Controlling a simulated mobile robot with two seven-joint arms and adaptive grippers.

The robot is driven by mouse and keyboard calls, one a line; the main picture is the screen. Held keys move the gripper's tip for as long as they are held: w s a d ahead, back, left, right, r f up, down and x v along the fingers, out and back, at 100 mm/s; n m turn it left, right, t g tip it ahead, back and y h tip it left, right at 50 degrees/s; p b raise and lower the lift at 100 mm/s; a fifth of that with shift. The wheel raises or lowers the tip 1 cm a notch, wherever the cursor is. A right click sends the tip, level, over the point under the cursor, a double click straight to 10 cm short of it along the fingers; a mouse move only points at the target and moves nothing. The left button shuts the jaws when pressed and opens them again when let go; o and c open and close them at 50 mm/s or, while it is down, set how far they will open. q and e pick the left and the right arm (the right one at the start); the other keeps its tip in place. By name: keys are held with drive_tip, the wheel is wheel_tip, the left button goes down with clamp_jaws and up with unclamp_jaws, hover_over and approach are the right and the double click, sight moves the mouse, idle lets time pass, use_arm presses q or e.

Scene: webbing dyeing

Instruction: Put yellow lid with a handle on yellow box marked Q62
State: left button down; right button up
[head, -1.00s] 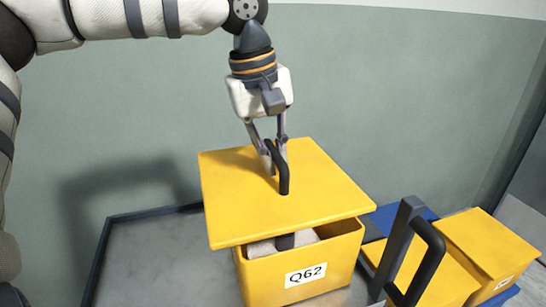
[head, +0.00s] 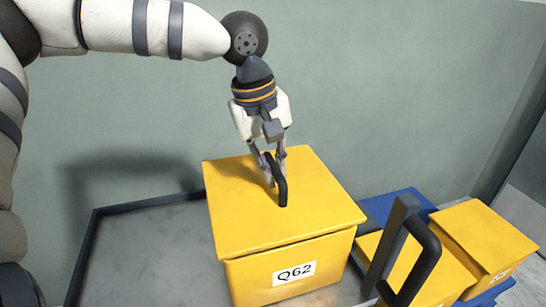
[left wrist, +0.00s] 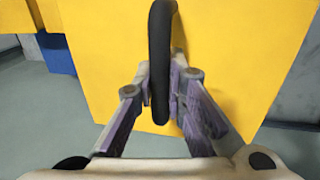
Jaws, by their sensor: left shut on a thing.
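The yellow lid (head: 265,218) lies over the top of the yellow box marked Q62 (head: 325,275) in the head view. Its edges look nearly in line with the box walls, and I see no clear gap at the front. My left gripper (head: 275,178) points down and is shut on the lid's black handle (head: 283,192). In the left wrist view the handle (left wrist: 161,60) stands between the two fingers (left wrist: 165,100), with the yellow lid (left wrist: 230,50) behind it. The inside of the box is hidden. My right gripper is not in view.
The box stands on a grey tray (head: 150,255) with a dark rim. At the right are more yellow boxes (head: 485,235), blue pieces (head: 400,205) and a large dark handle (head: 425,270) close to the camera. The tray's left part is clear.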

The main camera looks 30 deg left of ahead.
use_arm(q)
drive_tip(key=shift+f, duration=0.45)
idle(0.6)
drive_tip(key=c, duration=1.6)
unclamp_jaws()
drive_tip(key=shift+o, duration=0.2)
drive_tip(key=shift+f, duration=0.1)
wheel_tip(320, 180, up, 12)
drive_tip(key=s+a, duration=0.1)
drive_tip(key=shift+s+a, duration=0.25)
drive_tip(key=shift+s, duration=0.15)
